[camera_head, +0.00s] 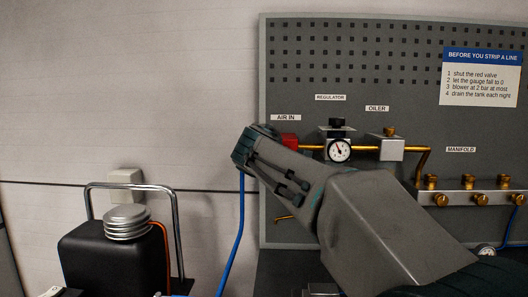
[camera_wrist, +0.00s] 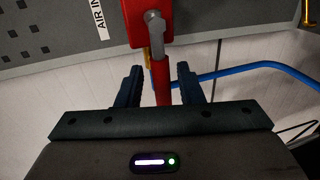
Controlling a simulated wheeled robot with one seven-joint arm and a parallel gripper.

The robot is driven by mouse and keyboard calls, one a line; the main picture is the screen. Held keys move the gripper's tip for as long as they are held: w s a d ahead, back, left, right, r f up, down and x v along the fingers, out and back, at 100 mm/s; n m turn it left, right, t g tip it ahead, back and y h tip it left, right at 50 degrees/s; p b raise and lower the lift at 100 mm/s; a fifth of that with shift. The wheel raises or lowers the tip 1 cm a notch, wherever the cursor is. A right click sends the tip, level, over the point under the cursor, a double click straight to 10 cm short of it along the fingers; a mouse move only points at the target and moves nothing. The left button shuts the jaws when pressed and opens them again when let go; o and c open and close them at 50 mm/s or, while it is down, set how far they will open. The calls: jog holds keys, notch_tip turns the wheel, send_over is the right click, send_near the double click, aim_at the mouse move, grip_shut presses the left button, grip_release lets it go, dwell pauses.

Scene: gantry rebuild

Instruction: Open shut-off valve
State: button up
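The red shut-off valve (camera_head: 289,141) shows beside the AIR IN label in the head view, partly hidden by my arm. In the wrist view its red body (camera_wrist: 141,32) is at the top, with a grey pivot and a red lever (camera_wrist: 162,84) pointing down the picture. My gripper (camera_wrist: 160,69) is open, one dark finger on each side of the lever. A gap shows between the lever and each finger. The lever's lower end is hidden behind my gripper's body. In the head view my fingers cannot be made out.
A blue hose (camera_head: 238,230) hangs below my wrist. A black tank (camera_head: 112,262) with a metal handle stands at lower left.

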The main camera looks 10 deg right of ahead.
jog(key=v, duration=1.3)
jog(key=shift+s+b, duration=0.3)
jog(key=shift+s, duration=0.1)
jog(key=shift+a, duration=0.1)
jog(key=s+d+f+m+g+p, duration=0.3)
jog(key=f+m, duration=0.1)
jog(key=f, duration=0.3)
jog(key=s+d+f+m+g+p, duration=0.3)
jog(key=f+m+g, duration=0.1)
jog(key=f, duration=0.4)
jog(key=s+f+m+g+y+p, duration=0.3)
jog(key=s+f+m, duration=0.4)
jog(key=s+f, duration=0.5)
jog(key=s+g+p, duration=0.1)
jog(key=s+g, duration=0.1)
jog(key=shift+f+g+y, duration=0.3)
jog(key=shift+f, duration=0.1)
